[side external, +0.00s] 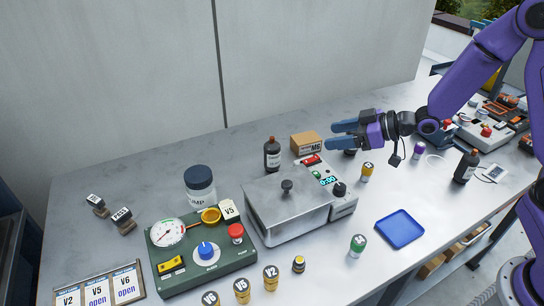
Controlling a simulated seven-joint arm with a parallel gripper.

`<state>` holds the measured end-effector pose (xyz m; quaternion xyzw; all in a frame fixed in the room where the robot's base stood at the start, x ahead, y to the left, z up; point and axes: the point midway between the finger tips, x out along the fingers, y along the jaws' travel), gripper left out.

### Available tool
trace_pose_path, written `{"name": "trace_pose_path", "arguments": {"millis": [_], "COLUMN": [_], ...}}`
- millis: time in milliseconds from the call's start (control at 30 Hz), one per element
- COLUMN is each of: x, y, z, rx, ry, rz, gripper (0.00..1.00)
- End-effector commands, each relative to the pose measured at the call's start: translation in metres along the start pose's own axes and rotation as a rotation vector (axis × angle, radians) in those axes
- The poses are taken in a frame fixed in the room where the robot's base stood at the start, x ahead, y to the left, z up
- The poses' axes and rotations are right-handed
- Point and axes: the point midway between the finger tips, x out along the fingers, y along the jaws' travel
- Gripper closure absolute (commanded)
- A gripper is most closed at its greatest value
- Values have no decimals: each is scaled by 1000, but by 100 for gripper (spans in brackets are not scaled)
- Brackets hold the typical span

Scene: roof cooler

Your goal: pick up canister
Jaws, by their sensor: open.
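A clear jar-like canister (200,190) with a dark lid stands upright at the back left of the table; the letters "UMP" show on its label. Small capped cylinders also stand about, one green (357,245) and one yellow (367,172); I cannot tell which thing the task calls the canister. My gripper (331,136) is open and empty, with its blue fingers pointing left above the back of the table, near a cardboard box. It is well to the right of the jar.
A metal lidded bath (287,212) stands mid-table, with a dark bottle (272,154) and the cardboard box (306,142) behind it. A green panel (215,262) with gauge and knobs is at left. A blue tray (400,229) lies at right.

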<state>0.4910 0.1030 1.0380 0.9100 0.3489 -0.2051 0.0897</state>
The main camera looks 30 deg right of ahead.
Motion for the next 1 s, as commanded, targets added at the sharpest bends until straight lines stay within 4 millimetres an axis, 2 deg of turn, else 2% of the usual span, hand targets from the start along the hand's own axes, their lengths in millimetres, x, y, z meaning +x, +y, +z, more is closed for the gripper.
{"name": "trace_pose_path", "arguments": {"millis": [167,267,700,833,1000], "x": [4,14,94,112,123], "y": [9,9,8,8,9], "z": [-2,-3,-7,-9,-10], "rx": [20,20,20,20,20], "ry": [55,60,58,59,58], "rz": [-6,-7,-8,-6,-5], "gripper": [35,35,35,35,35]}}
